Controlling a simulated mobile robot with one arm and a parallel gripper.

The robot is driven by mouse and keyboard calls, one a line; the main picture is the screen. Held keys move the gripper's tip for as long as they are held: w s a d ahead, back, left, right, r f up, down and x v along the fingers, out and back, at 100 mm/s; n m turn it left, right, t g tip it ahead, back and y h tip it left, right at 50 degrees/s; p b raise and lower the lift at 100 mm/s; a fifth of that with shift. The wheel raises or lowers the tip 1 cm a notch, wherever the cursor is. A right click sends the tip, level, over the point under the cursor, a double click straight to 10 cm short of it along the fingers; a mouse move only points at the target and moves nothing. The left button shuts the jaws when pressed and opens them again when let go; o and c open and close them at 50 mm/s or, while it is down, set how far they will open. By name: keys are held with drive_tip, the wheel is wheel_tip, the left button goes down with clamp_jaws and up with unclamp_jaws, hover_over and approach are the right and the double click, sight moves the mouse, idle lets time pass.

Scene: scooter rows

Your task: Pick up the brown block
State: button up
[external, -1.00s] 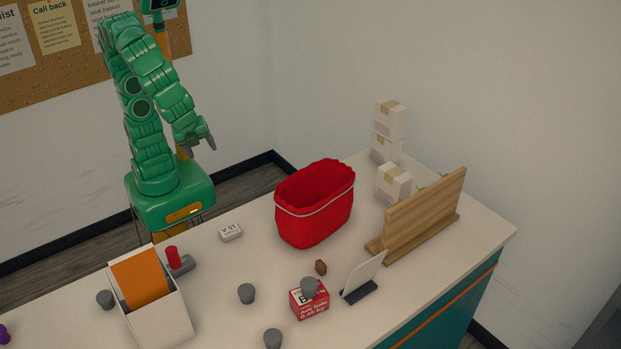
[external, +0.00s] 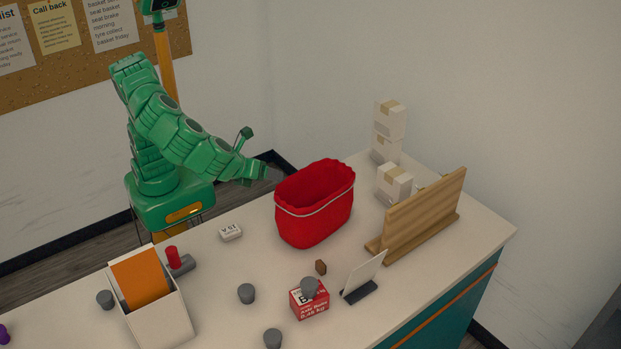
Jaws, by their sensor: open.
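The small brown block (external: 320,267) stands on the white counter, in front of the red basket and just behind the red-and-white box. My gripper (external: 258,152) is open and empty, in the air to the left of the red basket's rim. It is well apart from the block, with the basket between them in the picture.
The red basket (external: 315,207) is a tall obstacle. Around the block are a red-and-white box (external: 311,305) with a grey cup (external: 309,288) on it, a white card stand (external: 364,274) and a wooden rack (external: 424,217).

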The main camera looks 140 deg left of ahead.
sight(318, 268)
drive_tip(key=shift+w+d+f+m+t+y, duration=0.5)
drive_tip(key=shift+w+f+m+y, duration=0.85)
drive_tip(key=shift+w, duration=3.1)
drive_tip(key=shift+w+d+f+m+t+y, duration=0.5)
drive_tip(key=shift+w+m, duration=1.55)
drive_tip(key=shift+w, duration=2.35)
drive_tip(key=f, duration=1.8)
drive_tip(key=shift+a, duration=0.25)
drive_tip(key=shift+x, duration=2.45)
drive_tip(key=shift+f, duration=0.1)
drive_tip(key=shift+c, duration=0.3)
